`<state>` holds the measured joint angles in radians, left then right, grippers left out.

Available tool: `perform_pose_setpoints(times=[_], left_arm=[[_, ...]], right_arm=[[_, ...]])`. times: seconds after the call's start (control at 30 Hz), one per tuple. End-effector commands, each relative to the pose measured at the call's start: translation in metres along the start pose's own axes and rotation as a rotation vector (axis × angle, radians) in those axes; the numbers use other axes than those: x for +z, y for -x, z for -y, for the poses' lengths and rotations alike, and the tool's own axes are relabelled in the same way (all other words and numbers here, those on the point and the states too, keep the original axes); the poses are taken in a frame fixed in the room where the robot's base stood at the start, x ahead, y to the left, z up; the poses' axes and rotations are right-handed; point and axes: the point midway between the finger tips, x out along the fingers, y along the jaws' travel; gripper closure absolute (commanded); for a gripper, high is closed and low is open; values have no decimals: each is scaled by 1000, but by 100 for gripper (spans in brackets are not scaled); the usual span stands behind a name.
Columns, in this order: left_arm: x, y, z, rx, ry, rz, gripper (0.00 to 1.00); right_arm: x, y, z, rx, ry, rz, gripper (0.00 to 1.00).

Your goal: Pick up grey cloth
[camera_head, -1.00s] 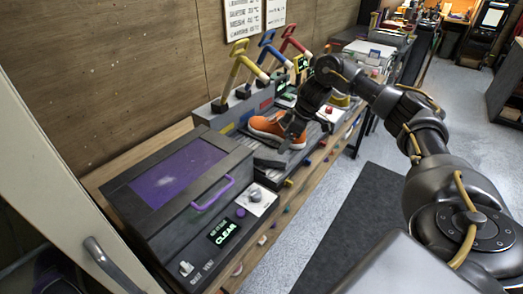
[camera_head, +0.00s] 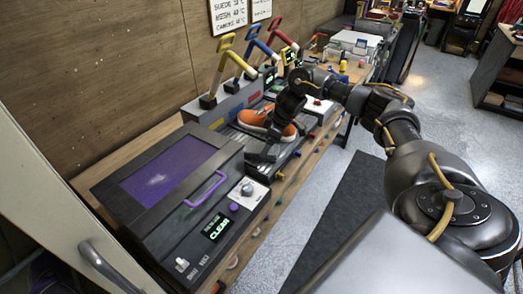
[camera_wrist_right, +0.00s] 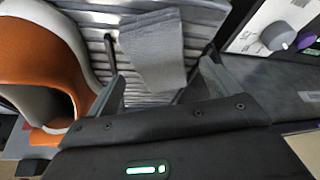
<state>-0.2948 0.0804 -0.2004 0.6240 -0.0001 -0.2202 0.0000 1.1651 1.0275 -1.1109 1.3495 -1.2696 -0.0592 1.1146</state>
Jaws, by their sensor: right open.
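The grey cloth (camera_wrist_right: 155,50) lies on the ribbed grey tray (camera_wrist_right: 85,18) beside the orange and white sneaker (camera_wrist_right: 50,65) in the right wrist view. My right gripper (camera_wrist_right: 160,68) is open, with its two fingers on either side of the cloth's near part. I cannot tell whether the fingers touch it. In the head view the right gripper (camera_head: 268,147) is low at the near side of the sneaker (camera_head: 264,121) and partly covers it. The cloth cannot be made out clearly there. My left gripper is not in view.
A dark box with a purple window (camera_head: 165,175) and purple handle stands on the bench left of the tray. Yellow, blue and red levers (camera_head: 250,65) rise behind the sneaker. A knob panel (camera_wrist_right: 278,32) lies right of the cloth.

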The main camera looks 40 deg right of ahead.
Motion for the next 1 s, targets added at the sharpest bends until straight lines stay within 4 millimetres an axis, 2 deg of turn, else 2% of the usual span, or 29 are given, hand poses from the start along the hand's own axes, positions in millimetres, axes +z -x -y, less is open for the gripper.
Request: perform_pose_setpoints(times=[0.07,0.23,0.53,0.9,1.0], left_arm=[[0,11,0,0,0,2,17],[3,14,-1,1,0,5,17],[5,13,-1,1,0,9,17],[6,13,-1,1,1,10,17],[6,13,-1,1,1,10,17]], right_arm=[[-3,-10,1,-3,-1,3,13],[-2,-31,1,-2,-1,1,13],[-1,-36,1,0,0,1,14],[-2,-36,1,0,0,0,62],[-2,-36,1,0,0,0,64]])
